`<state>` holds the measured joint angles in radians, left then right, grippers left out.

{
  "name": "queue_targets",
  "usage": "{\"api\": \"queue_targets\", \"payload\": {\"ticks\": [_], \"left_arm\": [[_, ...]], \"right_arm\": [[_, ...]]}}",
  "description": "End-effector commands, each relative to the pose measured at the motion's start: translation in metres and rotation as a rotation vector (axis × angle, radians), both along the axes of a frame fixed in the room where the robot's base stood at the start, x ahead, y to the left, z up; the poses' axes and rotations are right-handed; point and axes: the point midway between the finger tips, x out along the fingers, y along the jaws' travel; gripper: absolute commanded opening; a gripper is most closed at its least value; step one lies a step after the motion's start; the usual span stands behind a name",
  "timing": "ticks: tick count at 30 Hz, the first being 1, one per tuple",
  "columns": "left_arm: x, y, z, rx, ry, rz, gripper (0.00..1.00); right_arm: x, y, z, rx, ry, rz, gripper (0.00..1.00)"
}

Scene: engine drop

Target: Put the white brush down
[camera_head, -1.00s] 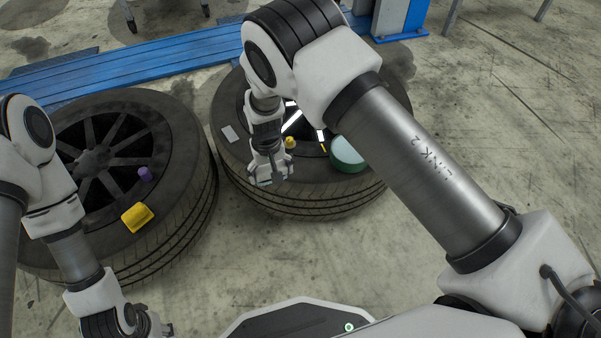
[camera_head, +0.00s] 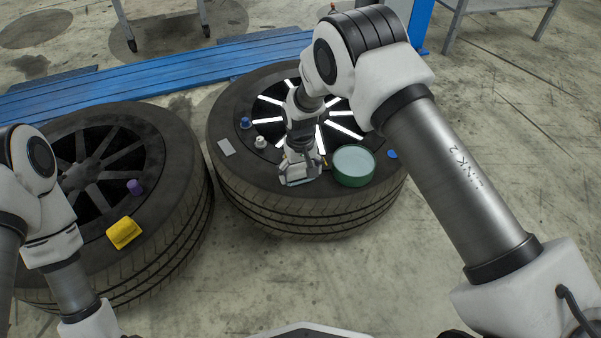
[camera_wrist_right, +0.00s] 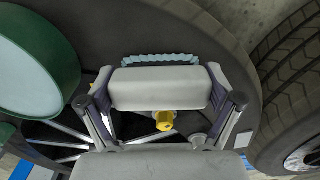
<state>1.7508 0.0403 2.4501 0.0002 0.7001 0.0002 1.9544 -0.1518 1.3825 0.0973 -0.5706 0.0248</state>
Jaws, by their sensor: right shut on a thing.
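My right gripper (camera_head: 300,172) is shut on the white brush (camera_wrist_right: 158,88), over the near part of the right wheel. In the right wrist view the brush lies crosswise between the fingers, with its pale blue bristles on the far side. In the head view the gripper largely hides the brush. I cannot tell whether the brush touches the tyre (camera_head: 300,212). My left gripper is outside the head view; only its arm shows.
A green round container (camera_head: 354,165) stands close right of the gripper. A grey card (camera_head: 226,147), a white knob (camera_head: 260,142) and a blue cap (camera_head: 245,122) lie to its left. The left tyre (camera_head: 165,250) holds a yellow block (camera_head: 124,232) and a purple piece (camera_head: 134,187).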

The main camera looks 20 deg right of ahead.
Motion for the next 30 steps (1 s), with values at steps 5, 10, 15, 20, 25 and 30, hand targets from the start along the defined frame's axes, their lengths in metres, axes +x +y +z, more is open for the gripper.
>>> {"api": "queue_targets", "payload": {"ticks": [5, 10, 15, 20, 25, 30], "left_arm": [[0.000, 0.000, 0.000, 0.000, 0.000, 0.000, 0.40], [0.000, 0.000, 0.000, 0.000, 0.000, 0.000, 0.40], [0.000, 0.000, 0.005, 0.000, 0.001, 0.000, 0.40], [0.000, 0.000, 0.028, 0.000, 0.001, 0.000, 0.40], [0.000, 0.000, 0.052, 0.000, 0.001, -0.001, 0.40], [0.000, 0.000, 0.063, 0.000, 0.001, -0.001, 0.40]], "right_arm": [[0.000, 0.000, -0.001, 0.000, 0.000, 0.000, 1.00], [0.000, 0.000, -0.001, 0.000, 0.000, 0.000, 1.00], [0.000, 0.000, 0.009, 0.000, -0.001, 0.000, 1.00], [0.000, 0.000, 0.047, 0.000, -0.003, -0.001, 1.00], [0.000, 0.001, 0.092, 0.000, -0.002, -0.001, 1.00], [0.000, 0.001, 0.118, 0.000, 0.000, 0.000, 1.00]]}}
